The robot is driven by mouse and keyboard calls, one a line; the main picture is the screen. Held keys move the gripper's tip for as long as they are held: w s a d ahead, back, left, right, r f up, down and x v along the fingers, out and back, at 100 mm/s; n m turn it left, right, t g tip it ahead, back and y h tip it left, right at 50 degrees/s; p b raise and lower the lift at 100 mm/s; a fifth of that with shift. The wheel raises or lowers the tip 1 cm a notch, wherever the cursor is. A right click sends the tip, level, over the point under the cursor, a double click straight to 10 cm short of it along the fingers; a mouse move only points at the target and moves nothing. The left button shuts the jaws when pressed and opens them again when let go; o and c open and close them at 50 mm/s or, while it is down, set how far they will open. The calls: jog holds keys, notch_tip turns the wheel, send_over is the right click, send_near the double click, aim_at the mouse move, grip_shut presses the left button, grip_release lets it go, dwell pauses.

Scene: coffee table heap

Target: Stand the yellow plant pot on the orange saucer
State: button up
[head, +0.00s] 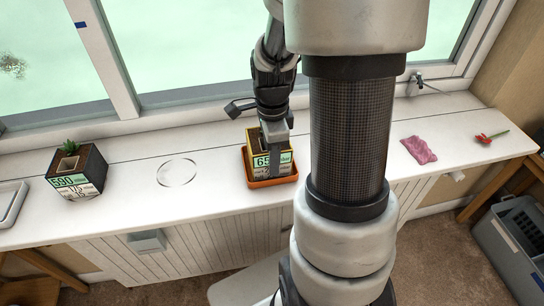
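The yellow plant pot (256,164), a squarish pot with a printed number label on its near face, stands upright within the rim of the orange saucer (272,183) on the white sill. From this view it looks seated in the saucer, but its base is partly hidden by the rim. My gripper (276,150) points down at the pot, with one grey finger in front of its near right part. The other finger is hidden, so I cannot tell whether the fingers press on the pot.
A black pot with a small plant (78,172) stands at left, near a pale tray (10,203). A thin circle outline (177,172) marks bare sill. A pink cloth (418,150) and red-handled tool (491,137) lie at right. A grey crate (512,245) stands below; the window is behind.

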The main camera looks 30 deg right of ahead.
notch_tip(320, 180, up, 18)
jog(key=p, duration=0.3)
jog(key=s+a+r+n+t+p, duration=0.2)
jog(key=s+a+r+n, duration=0.3)
jog(key=n, duration=0.5)
jog(key=s+a+r+n+t+p, duration=0.3)
jog(key=s+a+r+n+p, duration=0.2)
jog(key=n, duration=0.6)
notch_tip(320, 180, up, 3)
jog(key=shift+s+a+f+t, duration=0.15)
jog(key=shift+a+f+t, duration=0.05)
jog(key=shift+a+t, duration=0.15)
